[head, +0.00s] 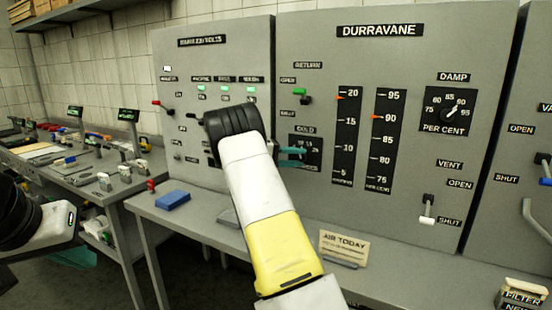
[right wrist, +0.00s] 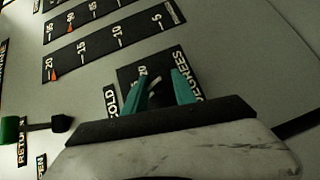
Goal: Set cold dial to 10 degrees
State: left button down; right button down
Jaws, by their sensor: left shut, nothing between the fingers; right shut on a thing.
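The dial's exact setting cannot be read. My left gripper (head: 75,258) hangs low at the left edge, away from the panel, shut and empty.
A 5-to-20 scale (head: 346,140) has its red marker near 20; a second scale (head: 383,150) reads about 90. A RETURN lever (head: 302,97) is above the dial. A blue block (head: 173,200) and an AIR TODAY card (head: 343,247) are on the ledge below.

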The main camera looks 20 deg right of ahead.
jog(key=c, duration=1)
grip_release()
jog(key=shift+c, duration=0.2)
jog(key=shift+a, duration=0.1)
jog(key=a, duration=0.7)
jog(key=shift+w+a+r, duration=0.25)
jog(key=shift+a+r, duration=0.05)
jog(key=shift+r, duration=0.15)
